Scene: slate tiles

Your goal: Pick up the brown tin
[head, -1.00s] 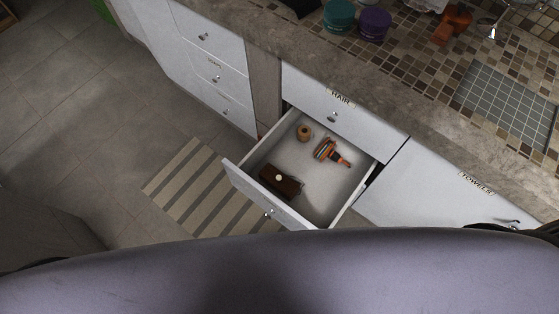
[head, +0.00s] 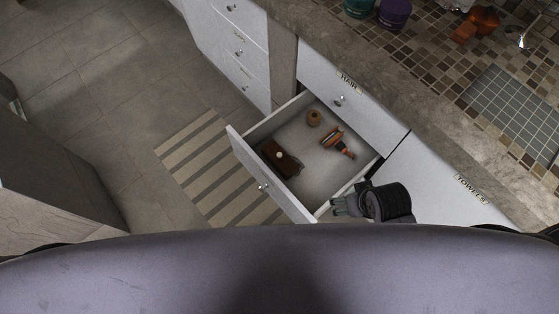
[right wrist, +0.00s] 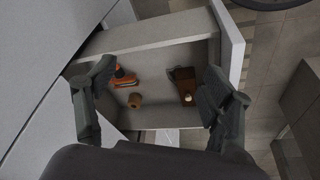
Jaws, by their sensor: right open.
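Two brown things lie in the open drawer (head: 322,176), and I cannot tell for sure which is the tin. The other is a dark brown box-like thing (head: 284,160) with a pale knob near the drawer front (right wrist: 186,82). My right gripper (head: 336,206) is open and empty by the drawer's near right side. In the right wrist view its spread fingers (right wrist: 158,72) frame the drawer inside. My left gripper is not in view.
An orange and black tool (head: 337,143) lies in the drawer, right of the round container. The HAIR drawer (head: 325,85) above is shut. The TOWELS cabinet (head: 440,185) stands to the right. A striped mat (head: 200,165) lies on the floor at left.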

